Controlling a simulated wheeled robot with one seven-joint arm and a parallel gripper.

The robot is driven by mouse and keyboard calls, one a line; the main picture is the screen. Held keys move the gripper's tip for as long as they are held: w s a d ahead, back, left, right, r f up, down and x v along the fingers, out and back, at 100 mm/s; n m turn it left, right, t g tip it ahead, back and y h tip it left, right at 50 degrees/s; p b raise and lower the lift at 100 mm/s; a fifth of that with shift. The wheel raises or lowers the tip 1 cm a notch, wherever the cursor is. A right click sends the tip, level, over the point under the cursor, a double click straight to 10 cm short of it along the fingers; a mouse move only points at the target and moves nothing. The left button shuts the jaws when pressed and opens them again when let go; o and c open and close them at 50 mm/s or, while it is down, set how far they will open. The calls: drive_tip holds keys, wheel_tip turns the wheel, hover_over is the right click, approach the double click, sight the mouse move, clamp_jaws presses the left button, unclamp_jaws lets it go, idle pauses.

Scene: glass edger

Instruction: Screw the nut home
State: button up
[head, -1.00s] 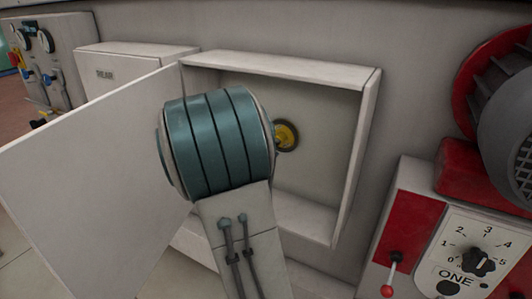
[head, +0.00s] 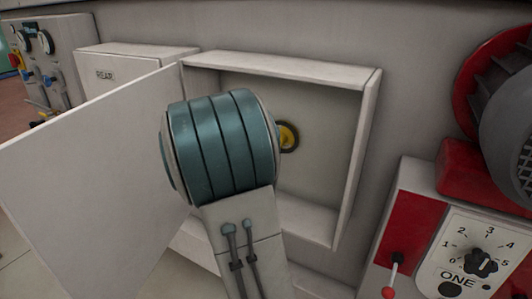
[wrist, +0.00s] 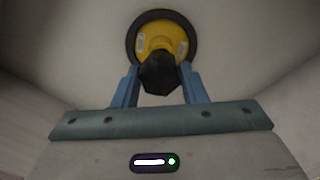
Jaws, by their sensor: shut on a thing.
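The black hex nut (wrist: 160,76) shows in the wrist view, in front of a yellow round part (wrist: 163,38) with a dark ring around it. My gripper (wrist: 159,69) has its two blue fingers shut on the nut, one on each side. The nut overlaps the lower part of the yellow face; how far it is threaded on cannot be told. In the head view the yellow part (head: 289,136) sits on the back wall of the open box, partly behind my arm. My arm hides the nut and my fingers there.
The open box (head: 345,160) has raised walls around the yellow part. Its white door (head: 90,175) stands open at the left. A red and white control panel (head: 430,230) with a dial and lever, and a grey motor (head: 508,125), are at the right.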

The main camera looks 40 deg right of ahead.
drive_tip(key=shift+b+x, duration=0.65)
drive_tip(key=shift+x, duration=0.7)
